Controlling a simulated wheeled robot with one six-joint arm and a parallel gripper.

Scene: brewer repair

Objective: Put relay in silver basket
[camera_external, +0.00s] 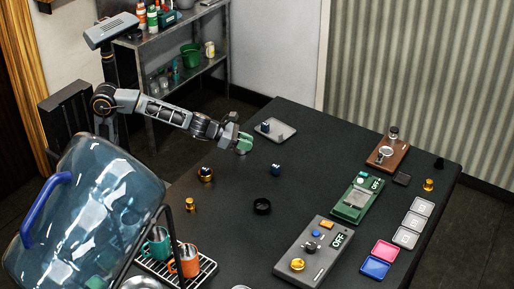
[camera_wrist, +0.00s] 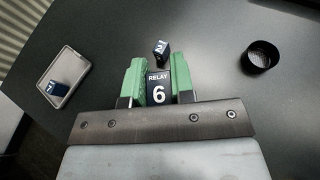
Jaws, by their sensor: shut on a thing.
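My gripper (camera_external: 242,144) has green fingers and is raised above the back left part of the dark table. It is shut on a dark block marked "RELAY 6" (camera_wrist: 158,93), held between the fingers in the wrist view. The relay cannot be made out in the external view. A shallow grey tray (camera_external: 286,134) lies to the right of the gripper with a dark blue block (camera_external: 265,127) in it; the tray also shows at left in the wrist view (camera_wrist: 44,78). I cannot tell which thing is the silver basket.
Another dark blue block (camera_external: 276,170) stands on the table near a black round ring or cup (camera_external: 262,206). Gold-and-black parts (camera_external: 205,174) lie to the left. A grey device (camera_external: 313,255) and a green device (camera_external: 357,199) stand to the right. A large blue bottle (camera_external: 90,215) is in front.

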